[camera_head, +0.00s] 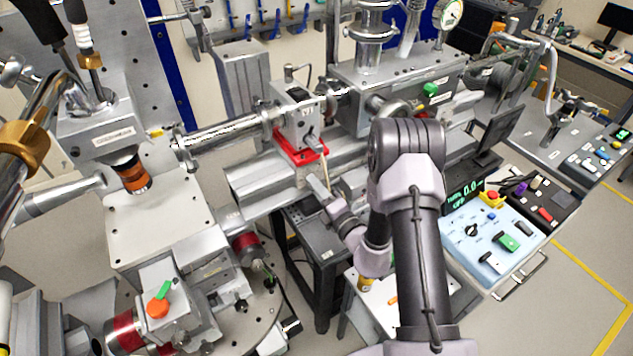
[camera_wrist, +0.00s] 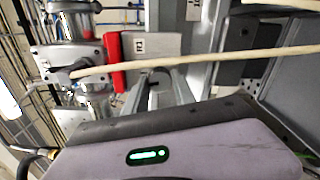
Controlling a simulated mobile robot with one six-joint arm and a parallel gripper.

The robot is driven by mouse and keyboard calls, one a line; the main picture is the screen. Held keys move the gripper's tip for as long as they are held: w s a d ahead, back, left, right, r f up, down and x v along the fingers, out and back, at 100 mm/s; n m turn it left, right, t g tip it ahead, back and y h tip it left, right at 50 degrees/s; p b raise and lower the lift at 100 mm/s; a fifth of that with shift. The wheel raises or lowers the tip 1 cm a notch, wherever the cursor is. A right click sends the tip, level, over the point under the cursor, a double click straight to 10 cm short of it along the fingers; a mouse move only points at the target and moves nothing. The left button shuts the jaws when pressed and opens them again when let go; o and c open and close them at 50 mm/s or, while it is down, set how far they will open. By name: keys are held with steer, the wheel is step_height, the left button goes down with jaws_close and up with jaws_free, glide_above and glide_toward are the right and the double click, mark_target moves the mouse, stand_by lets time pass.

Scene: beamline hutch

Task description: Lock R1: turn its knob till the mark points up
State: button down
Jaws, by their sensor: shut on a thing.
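R1 is a pale metal block (camera_wrist: 152,46) with its label in the wrist view, beside a red plate (camera_wrist: 113,60). In the head view the red plate (camera_head: 298,150) lies on top, with the block under its front edge. My gripper (camera_wrist: 158,77) is at the front face of this block, its two grey fingers closed on a small dark knob. In the head view my gripper (camera_head: 312,180) reaches in from the lower right to the same block. The fingers hide most of the knob, and I cannot make out its mark.
A thin beige rod or cable (camera_wrist: 220,57) crosses close in front of my fingers. It runs from a dark handle on the metal valve box (camera_head: 296,115) above the red plate. A metal rail (camera_head: 255,185) runs beneath. A blue-white control panel (camera_head: 478,240) stands at right.

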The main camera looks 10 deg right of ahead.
steer(key=shift+m+p, duration=0.7)
steer(key=shift+m, duration=0.8)
steer(key=c, duration=1)
jaws_free()
steer(key=shift+c, duration=0.2)
steer(key=shift+s, duration=0.1)
steer(key=v, duration=1.7)
steer(key=shift+s, duration=0.1)
